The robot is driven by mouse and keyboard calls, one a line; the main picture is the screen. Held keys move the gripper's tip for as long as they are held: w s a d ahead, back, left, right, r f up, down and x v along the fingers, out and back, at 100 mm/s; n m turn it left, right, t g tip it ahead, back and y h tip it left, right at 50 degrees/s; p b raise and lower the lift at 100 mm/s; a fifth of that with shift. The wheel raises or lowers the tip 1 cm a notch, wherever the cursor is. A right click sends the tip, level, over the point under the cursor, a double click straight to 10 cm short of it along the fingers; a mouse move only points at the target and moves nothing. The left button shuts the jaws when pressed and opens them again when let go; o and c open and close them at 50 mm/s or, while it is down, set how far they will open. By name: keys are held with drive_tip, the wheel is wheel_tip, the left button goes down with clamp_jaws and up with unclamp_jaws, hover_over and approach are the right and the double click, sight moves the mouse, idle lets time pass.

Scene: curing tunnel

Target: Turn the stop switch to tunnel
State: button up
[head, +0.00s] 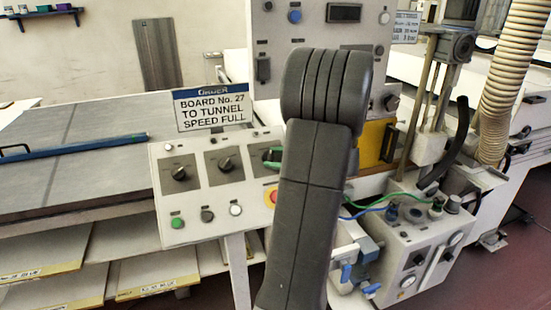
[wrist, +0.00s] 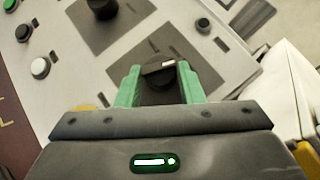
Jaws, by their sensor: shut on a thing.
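The labels are too small to read.
A red button on yellow (head: 272,197) is close under my gripper. An order sign (head: 212,108) reads board No. 27 to tunnel, speed full. Green and blue hoses run at right.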

drive_tip(key=shift+r, duration=0.1)
drive_tip(key=o, duration=0.9)
drive_tip(key=shift+o, duration=0.2)
drive_tip(key=shift+d, duration=0.1)
drive_tip(key=b+v, duration=0.1)
drive_tip(key=v, duration=1.2)
drive_tip(key=shift+s+d+b, duration=0.2)
drive_tip(key=shift+b, duration=0.2)
drive_tip(key=shift+w+a+r, duration=0.1)
drive_tip(key=p+x, duration=0.1)
drive_tip(key=x, duration=1.2)
drive_tip(key=shift+w+a+f+p, duration=0.1)
drive_tip(key=shift+a+f+p, duration=0.15)
drive_tip(key=shift+p, duration=0.15)
